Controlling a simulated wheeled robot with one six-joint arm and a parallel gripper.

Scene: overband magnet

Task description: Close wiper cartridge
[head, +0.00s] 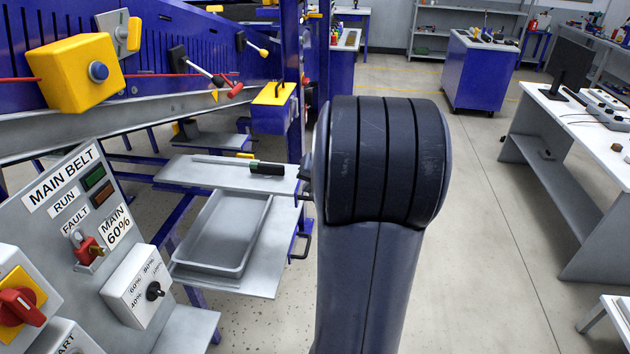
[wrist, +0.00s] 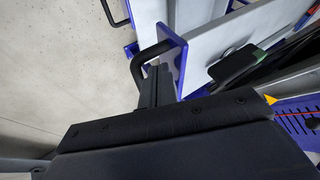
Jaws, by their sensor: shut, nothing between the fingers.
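The pulls at the end of the grey shelf unit may belong to the wiper cartridge; which part is the cartridge is unclear. In the wrist view, a black bar handle (wrist: 138,68) sticks out from a blue end plate (wrist: 174,52). My gripper (wrist: 157,72) is shut and empty, its fingers beside this handle; contact cannot be told. A second black handle (wrist: 108,14) shows at the top. In the head view, a black handle (head: 304,240) is on the shelf unit's right side. My dark arm hides the area right of it, and the fingers are not clearly seen there.
A grey tray (head: 222,270) and a black-and-green tool (head: 266,168) lie on the grey shelf. A control panel (head: 75,205) stands at left. Blue conveyor framework (head: 195,45) is behind. The floor to the right is open, up to a white bench (head: 560,120).

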